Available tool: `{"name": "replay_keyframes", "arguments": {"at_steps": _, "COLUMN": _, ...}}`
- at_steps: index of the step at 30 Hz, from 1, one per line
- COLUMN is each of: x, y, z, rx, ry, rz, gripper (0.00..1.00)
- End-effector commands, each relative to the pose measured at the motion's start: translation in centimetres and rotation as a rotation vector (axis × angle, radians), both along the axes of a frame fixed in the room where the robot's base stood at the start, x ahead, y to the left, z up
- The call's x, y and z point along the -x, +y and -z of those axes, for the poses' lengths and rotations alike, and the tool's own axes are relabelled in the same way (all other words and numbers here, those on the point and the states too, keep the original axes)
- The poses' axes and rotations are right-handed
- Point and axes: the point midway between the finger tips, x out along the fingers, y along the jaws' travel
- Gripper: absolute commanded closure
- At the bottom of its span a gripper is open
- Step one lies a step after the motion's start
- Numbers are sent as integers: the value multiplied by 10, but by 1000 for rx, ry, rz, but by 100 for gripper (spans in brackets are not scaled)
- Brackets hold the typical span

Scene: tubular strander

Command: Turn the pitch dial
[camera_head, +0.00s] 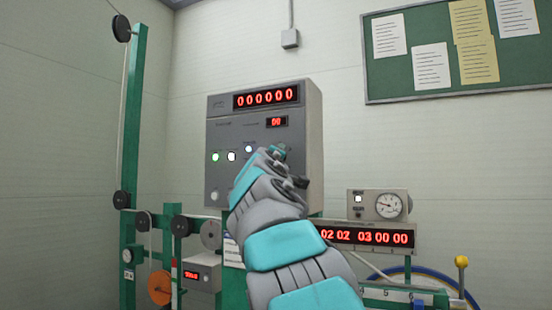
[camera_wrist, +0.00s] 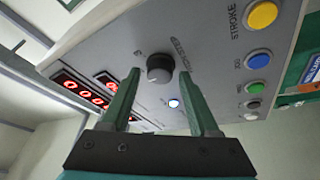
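A round black dial (camera_wrist: 160,68) sits on the grey control panel (camera_wrist: 215,50). The lettering beside it is rotated and too small to read surely, so I cannot tell that it is the pitch dial. My gripper (camera_wrist: 160,75) is open, with one green finger on each side of the dial in the wrist view. A small gap shows between the dial and each fingertip. In the head view my gripper (camera_head: 281,152) is in front of the right part of the grey control box (camera_head: 305,120), and my arm hides the dial there.
Below right in the head view are a gauge box (camera_head: 388,206) and a red number display (camera_head: 365,236). A green post (camera_head: 131,115) with pulleys stands left.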

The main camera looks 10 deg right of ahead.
Motion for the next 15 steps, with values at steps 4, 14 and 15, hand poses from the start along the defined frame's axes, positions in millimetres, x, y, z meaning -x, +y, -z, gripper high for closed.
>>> {"name": "replay_keyframes", "arguments": {"at_steps": 4, "x": 0, "y": 0, "z": 0, "rx": 0, "ry": 0, "rz": 1, "gripper": 30}}
{"name": "replay_keyframes", "arguments": {"at_steps": 14, "x": 4, "y": 1, "z": 1, "rx": 0, "ry": -1, "rz": 0, "gripper": 30}}
{"name": "replay_keyframes", "arguments": {"at_steps": 15, "x": 6, "y": 2, "z": 2, "rx": 0, "ry": -1, "rz": 0, "gripper": 30}}
